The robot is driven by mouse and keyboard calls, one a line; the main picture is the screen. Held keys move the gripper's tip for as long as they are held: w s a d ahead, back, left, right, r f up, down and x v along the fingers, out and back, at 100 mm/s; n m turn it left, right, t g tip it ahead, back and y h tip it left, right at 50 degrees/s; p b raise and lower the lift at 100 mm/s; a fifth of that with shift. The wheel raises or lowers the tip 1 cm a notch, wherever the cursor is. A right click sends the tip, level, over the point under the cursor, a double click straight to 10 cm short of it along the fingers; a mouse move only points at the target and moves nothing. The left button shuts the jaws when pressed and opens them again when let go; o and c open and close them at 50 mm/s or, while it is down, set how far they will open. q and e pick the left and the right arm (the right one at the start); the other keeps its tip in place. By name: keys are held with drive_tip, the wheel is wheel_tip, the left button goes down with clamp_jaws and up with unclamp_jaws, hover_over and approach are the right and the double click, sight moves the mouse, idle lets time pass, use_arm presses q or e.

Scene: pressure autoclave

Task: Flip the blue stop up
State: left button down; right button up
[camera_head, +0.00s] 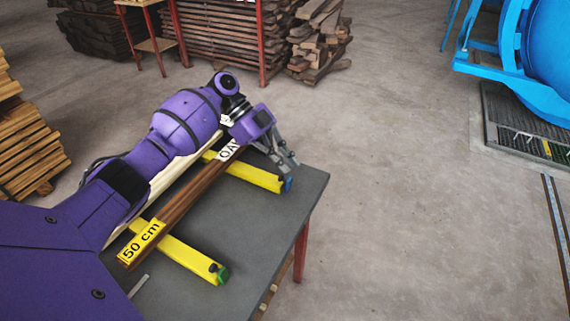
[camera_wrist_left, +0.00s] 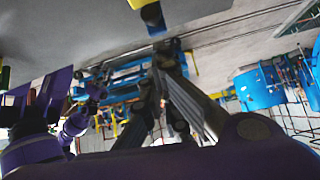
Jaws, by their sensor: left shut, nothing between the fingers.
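The small blue stop (camera_head: 287,184) is at the right end of the far yellow bar (camera_head: 250,175) on the grey table, partly hidden by the fingers. Its exact tilt is too small to tell. My left gripper (camera_head: 290,170) reaches over the board from the left, shut and empty. Its fingertips are just above the blue stop; I cannot tell if they touch. In the left wrist view my left gripper's fingers (camera_wrist_left: 163,62) are in the middle, with a yellow piece above them. My right gripper is not in view.
The near yellow bar (camera_head: 180,251) ends in a green stop (camera_head: 222,275). The grey table (camera_head: 275,215) is bare near its right edge. Wood stacks stand behind.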

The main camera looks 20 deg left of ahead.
use_arm(q)
drive_tip(key=v, duration=1.1)
drive_tip(key=shift+r, duration=0.15)
